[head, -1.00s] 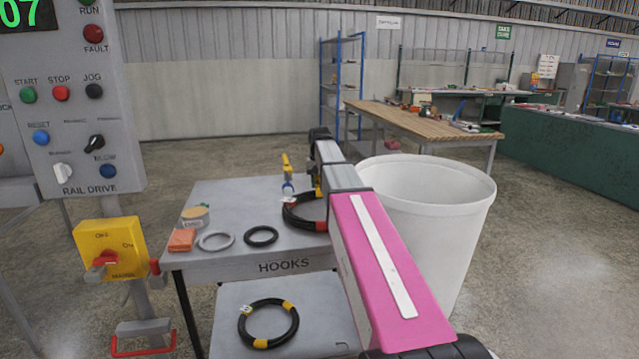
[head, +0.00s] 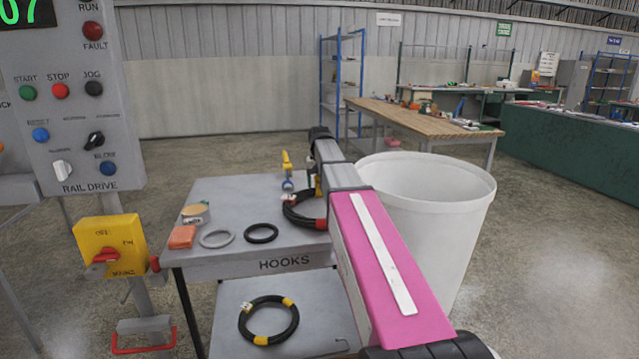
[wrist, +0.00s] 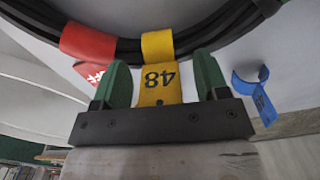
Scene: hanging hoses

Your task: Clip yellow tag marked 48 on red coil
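The black coil with a red band (head: 321,223) lies at the back right of the grey table, partly hidden by my arm. In the wrist view its black strands (wrist: 212,28) carry the red band (wrist: 88,42), with a red-and-white tag hanging beside it. The yellow tag marked 48 (wrist: 159,82) has its upper end across the coil, right of the red band; whether it closes around the back is hidden. My gripper (wrist: 163,80) has its two green fingers apart on either side of the tag, with narrow gaps visible. In the head view the gripper is mostly hidden.
A blue tag (wrist: 255,95) is right of the gripper. The grey table (head: 232,255) also holds a grey ring (head: 217,240), a black ring (head: 262,233) and an orange block (head: 182,237). A yellow-banded coil (head: 268,340) lies below. A white bin (head: 435,230) stands close right of my arm.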

